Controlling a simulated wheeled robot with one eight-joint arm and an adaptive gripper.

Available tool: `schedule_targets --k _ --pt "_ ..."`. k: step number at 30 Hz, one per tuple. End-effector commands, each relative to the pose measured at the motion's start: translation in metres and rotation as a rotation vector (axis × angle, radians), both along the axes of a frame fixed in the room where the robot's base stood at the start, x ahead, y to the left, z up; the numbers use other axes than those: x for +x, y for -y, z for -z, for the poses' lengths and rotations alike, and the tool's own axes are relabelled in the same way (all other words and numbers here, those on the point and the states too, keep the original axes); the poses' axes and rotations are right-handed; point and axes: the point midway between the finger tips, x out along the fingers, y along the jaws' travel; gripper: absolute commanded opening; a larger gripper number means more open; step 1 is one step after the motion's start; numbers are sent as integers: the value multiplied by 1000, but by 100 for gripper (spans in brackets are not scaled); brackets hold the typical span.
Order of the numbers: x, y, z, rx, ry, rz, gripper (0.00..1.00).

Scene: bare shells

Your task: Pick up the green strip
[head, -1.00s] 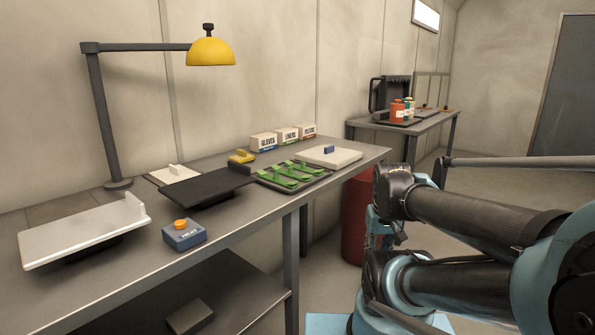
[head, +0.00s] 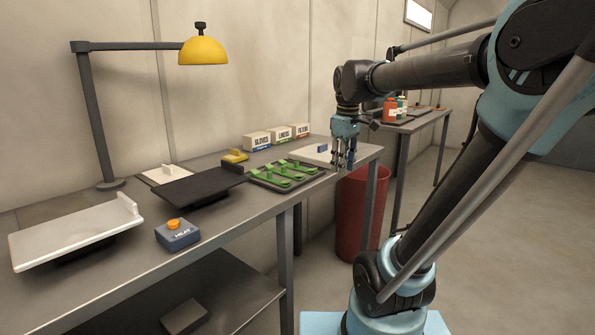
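Several green strips (head: 285,180) lie side by side in a dark tray (head: 258,184) on the near workbench, in the head view. Each strip has a raised part on it. My gripper (head: 343,166) hangs fingers down at the bench's right end, to the right of the tray and in front of the white pad. Its fingers are small in the picture and I cannot tell how far apart they are. I see nothing held between them.
A white pad with a blue block (head: 322,148) lies behind the tray. A black tilted board (head: 197,187), a blue box with an orange button (head: 177,234) and a white tilted board (head: 75,237) stand to the left. A yellow lamp (head: 203,51) overhangs. A red bin (head: 361,215) stands beyond the bench.

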Motion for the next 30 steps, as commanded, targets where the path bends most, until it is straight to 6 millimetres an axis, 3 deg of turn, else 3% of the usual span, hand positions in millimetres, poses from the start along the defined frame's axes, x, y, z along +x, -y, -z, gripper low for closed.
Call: schedule_targets --k 6,15,24,30 --pt "60 -42 -54 -24 -28 -279 26" --pt "130 -106 -108 -49 -64 -649 26" --pt "162 -144 -127 -59 -84 -843 26" --pt "164 -147 -110 -59 -85 -860 26"
